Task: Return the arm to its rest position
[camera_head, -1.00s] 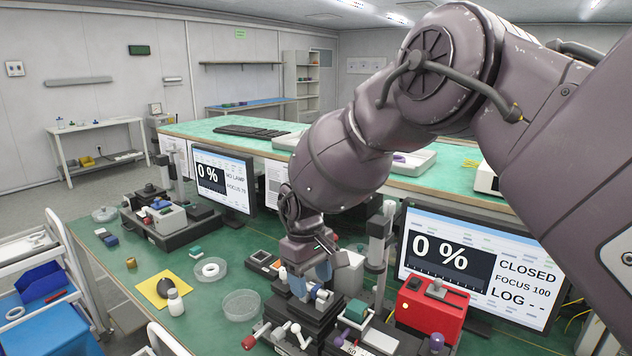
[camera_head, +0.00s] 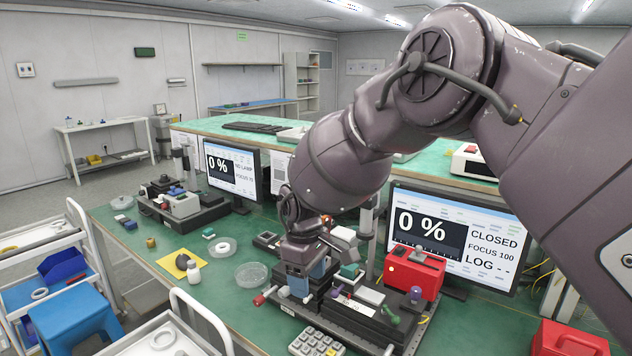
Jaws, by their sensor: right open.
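My right arm reaches in from the upper right and bends down over the green bench. Its right gripper (camera_head: 307,283) points down with blue fingers, open, over or in front of the dark optical stage (camera_head: 349,316) at the bench's front. I see nothing held between the fingers, but whether they touch the stage parts behind them I cannot tell. My left gripper is not in view.
A red box (camera_head: 412,272) and a monitor (camera_head: 455,245) reading 0 % and CLOSED stand right of the gripper. A keypad (camera_head: 316,343) lies at the front. Petri dishes (camera_head: 252,275) and a yellow mat (camera_head: 180,264) lie left. White carts (camera_head: 60,240) stand at the left front.

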